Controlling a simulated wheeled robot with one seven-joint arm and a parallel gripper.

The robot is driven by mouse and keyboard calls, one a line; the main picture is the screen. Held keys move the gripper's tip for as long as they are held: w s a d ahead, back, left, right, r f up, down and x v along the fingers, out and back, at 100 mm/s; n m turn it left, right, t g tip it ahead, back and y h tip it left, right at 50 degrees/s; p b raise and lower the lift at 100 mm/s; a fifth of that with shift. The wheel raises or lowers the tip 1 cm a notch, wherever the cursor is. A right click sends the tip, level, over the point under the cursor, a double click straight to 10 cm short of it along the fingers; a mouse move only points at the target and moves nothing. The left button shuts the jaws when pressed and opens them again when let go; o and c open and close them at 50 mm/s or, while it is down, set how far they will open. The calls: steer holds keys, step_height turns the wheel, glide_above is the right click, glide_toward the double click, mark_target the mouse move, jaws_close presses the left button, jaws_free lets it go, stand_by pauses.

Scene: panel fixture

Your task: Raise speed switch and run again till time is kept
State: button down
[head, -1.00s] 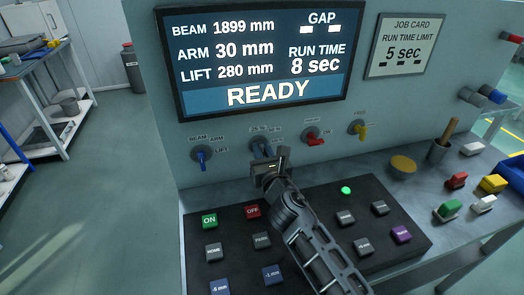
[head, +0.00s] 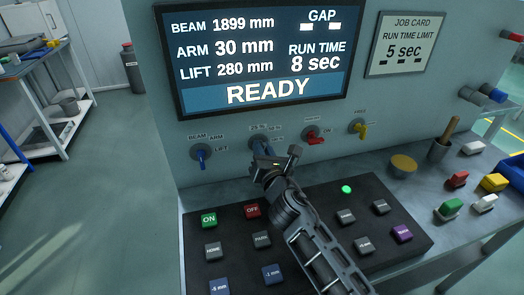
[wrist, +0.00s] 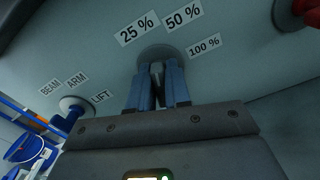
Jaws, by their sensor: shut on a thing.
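The speed switch (wrist: 158,52) is a round grey knob on the panel, with labels 25 %, 50 % and 100 % above it in the wrist view. My gripper (wrist: 158,88) is shut on its handle, which the fingers mostly hide, so I cannot tell which label it points to. In the head view the switch (head: 260,146) is partly behind my gripper (head: 267,160). The screen (head: 262,62) reads READY, run time 8 sec, beam 1899 mm, arm 30 mm, lift 280 mm. The job card (head: 402,44) reads run time limit 5 sec.
A blue selector (head: 201,153) marked beam, arm, lift is left of the switch. A red-handled switch (head: 314,136) and a yellow one (head: 359,128) are right. Below lies the button box (head: 330,238), with a green ON button (head: 209,219) and a lit green lamp (head: 346,189).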

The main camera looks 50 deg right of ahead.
steer(key=m+b, duration=0.1)
steer(key=m, duration=0.3)
steer(key=shift+m, duration=0.4)
stand_by(0.4)
steer(key=c, duration=1.2)
jaws_free()
steer(key=shift+o, duration=0.2)
steer(key=b+v, duration=0.2)
steer(key=v, duration=0.6)
steer(key=shift+f, duration=0.1)
